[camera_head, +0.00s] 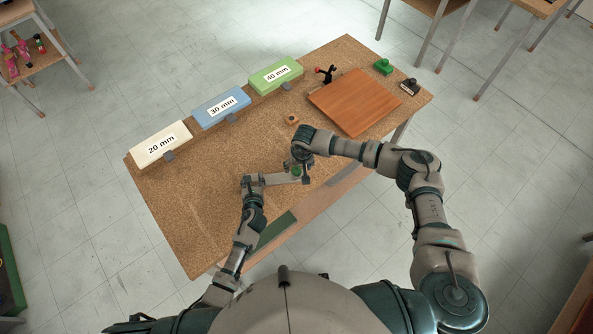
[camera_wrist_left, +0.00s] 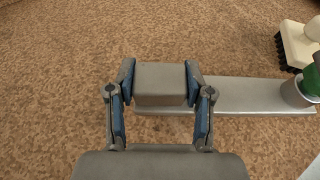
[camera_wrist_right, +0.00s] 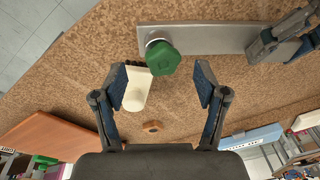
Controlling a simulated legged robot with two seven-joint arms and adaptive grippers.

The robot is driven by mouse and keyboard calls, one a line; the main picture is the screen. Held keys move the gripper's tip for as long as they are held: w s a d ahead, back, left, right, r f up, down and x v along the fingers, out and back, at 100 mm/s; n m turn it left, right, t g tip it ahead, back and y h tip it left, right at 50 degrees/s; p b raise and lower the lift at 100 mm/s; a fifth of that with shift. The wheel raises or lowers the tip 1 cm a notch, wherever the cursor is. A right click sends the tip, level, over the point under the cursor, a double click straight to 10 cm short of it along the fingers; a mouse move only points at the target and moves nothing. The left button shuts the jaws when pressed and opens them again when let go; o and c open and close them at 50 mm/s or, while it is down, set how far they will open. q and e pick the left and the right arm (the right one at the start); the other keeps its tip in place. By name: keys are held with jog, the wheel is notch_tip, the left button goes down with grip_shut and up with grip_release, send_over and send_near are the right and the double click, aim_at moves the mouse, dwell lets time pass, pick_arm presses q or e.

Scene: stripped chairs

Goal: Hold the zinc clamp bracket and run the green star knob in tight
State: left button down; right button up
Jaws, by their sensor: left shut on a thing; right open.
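The zinc clamp bracket (camera_head: 282,179) is a flat grey bar with a raised block at one end, near the table's front edge. My left gripper (camera_head: 249,184) is shut on that block; the left wrist view shows the block (camera_wrist_left: 161,85) between both fingers. The green star knob (camera_wrist_right: 163,57) sits at the bar's other end, with a pale round collar beside it. How far the knob is run in cannot be told. My right gripper (camera_wrist_right: 160,85) is open and empty, its fingers short of the knob. In the head view, my right gripper (camera_head: 301,163) is right beside the knob (camera_head: 297,171).
A cream brush with dark bristles (camera_wrist_right: 137,92) lies near the knob, and a wooden ring (camera_wrist_right: 152,127) lies beyond. Labelled blocks for 20 mm (camera_head: 160,146), 30 mm (camera_head: 221,108) and 40 mm (camera_head: 275,75) line the back edge. A reddish board (camera_head: 355,102) lies right.

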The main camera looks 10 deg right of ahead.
aim_at(297, 170)
jog(key=shift+w+a+f, duration=0.1)
jog(key=shift+w+f, duration=0.05)
jog(key=shift+f, duration=0.9)
jog(key=shift+w+a+f, duration=0.1)
jog(key=shift+w+f, duration=0.05)
jog(key=shift+f, duration=0.85)
jog(key=n, duration=0.6)
jog(key=shift+g+y, duration=0.3)
jog(key=shift+g, duration=0.1)
grip_shut()
jog(key=m, duration=0.6)
jog(key=shift+s+f+t+h, duration=0.1)
jog(key=shift+s+t+h, duration=0.05)
jog(key=shift+t+h, duration=0.2)
jog(key=m, duration=0.5)
jog(key=shift+m+h, duration=0.3)
jog(key=shift+h, duration=0.05)
